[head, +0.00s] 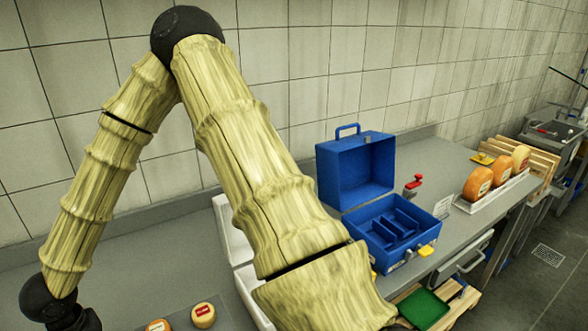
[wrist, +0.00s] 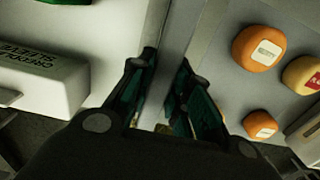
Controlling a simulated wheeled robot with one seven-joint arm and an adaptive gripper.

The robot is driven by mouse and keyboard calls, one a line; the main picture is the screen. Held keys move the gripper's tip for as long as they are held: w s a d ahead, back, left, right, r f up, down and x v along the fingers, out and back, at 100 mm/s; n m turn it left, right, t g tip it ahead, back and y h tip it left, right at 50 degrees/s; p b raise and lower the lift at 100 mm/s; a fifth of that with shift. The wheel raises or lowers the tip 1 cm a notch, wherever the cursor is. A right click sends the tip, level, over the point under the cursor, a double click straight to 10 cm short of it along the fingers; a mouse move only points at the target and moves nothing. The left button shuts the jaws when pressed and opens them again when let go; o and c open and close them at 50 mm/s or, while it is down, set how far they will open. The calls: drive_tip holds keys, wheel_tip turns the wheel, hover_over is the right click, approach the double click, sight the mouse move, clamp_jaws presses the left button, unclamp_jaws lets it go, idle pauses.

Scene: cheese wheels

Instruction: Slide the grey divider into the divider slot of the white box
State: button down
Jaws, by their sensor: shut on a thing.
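In the wrist view my gripper (wrist: 168,95) is shut on the grey divider (wrist: 175,48), a thin upright strip between its dark green fingers. White walls and pale surfaces lie on both sides of it. I cannot tell whether the divider touches the white box or sits in its slot. In the head view the white box (head: 246,290) shows only in part, behind my arm. Its divider slot is hidden there, and so are my gripper and the divider.
An open blue case (head: 352,180) stands right of the white box. A white rack (head: 492,192) of orange cheese wheels is farther right. Small cheeses (head: 203,315) lie at the lower left. In the wrist view, a white lettered block (wrist: 45,85) is left and orange cheeses (wrist: 258,48) are right.

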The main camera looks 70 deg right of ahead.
drive_tip(key=shift+r+p, duration=3.15)
drive_tip(key=shift+r, duration=0.4)
drive_tip(key=shift+r+p, duration=1.45)
drive_tip(key=shift+r, duration=0.05)
